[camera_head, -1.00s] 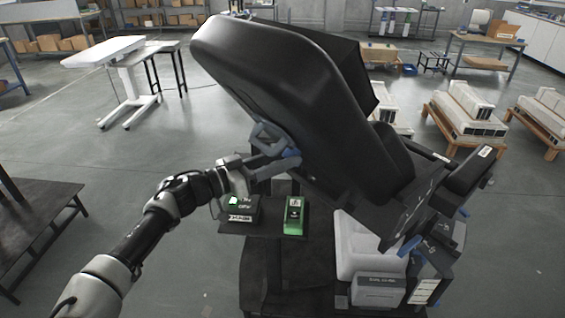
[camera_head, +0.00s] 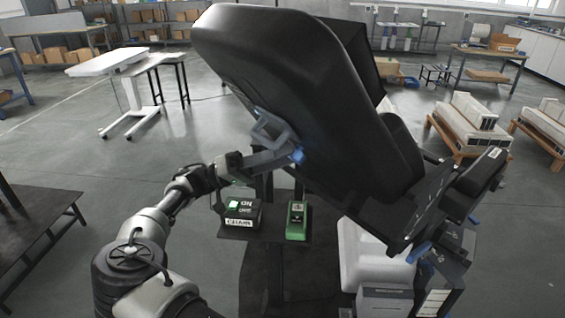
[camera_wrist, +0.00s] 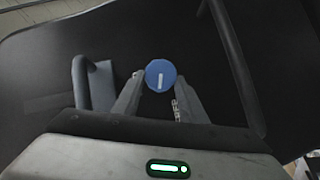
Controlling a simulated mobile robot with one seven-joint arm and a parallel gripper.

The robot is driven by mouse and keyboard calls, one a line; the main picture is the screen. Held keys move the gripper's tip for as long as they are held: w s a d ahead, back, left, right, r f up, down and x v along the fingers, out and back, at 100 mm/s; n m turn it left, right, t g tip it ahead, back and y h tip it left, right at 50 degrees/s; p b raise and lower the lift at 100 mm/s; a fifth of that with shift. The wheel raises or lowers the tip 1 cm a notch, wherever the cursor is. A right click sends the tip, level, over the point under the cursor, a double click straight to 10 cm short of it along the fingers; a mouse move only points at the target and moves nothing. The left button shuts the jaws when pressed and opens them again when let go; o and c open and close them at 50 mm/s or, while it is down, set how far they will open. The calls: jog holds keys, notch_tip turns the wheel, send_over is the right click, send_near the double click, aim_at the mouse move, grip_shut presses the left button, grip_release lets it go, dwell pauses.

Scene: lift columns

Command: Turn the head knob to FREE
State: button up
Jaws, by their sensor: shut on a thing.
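The head knob (camera_wrist: 161,75) is a round blue knob with a white pointer line, on the dark back of a reclined chair. In the wrist view the line is nearly upright. The knob also shows in the head view (camera_head: 297,155), at the underside of the chair back (camera_head: 290,85). My gripper (camera_wrist: 158,84) is shut on the knob, one finger on each side. My gripper also shows in the head view (camera_head: 285,157), reaching in from the left.
A grey handle (camera_wrist: 82,82) stands left of my gripper on the chair back. Below are a black box (camera_head: 241,212) with a lit green button and a green device (camera_head: 297,220) on a dark shelf.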

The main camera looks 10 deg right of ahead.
jog(key=shift+w+d+f+n+g+h+b, duration=0.1)
jog(key=shift+d+f+n+g+h+b, duration=0.1)
jog(key=shift+n+g+h+b, duration=0.55)
jog(key=shift+w+d+f+n+g+h+b, duration=0.1)
jog(key=shift+f+n+g+h+b, duration=0.2)
jog(key=shift+g, duration=0.8)
jog(key=shift+d+f+n+g+h+b, duration=0.15)
jog(key=shift+n+g+h+b, duration=0.35)
jog(key=shift+g, duration=0.45)
jog(key=o, duration=1.1)
jog(key=shift+c, duration=0.2)
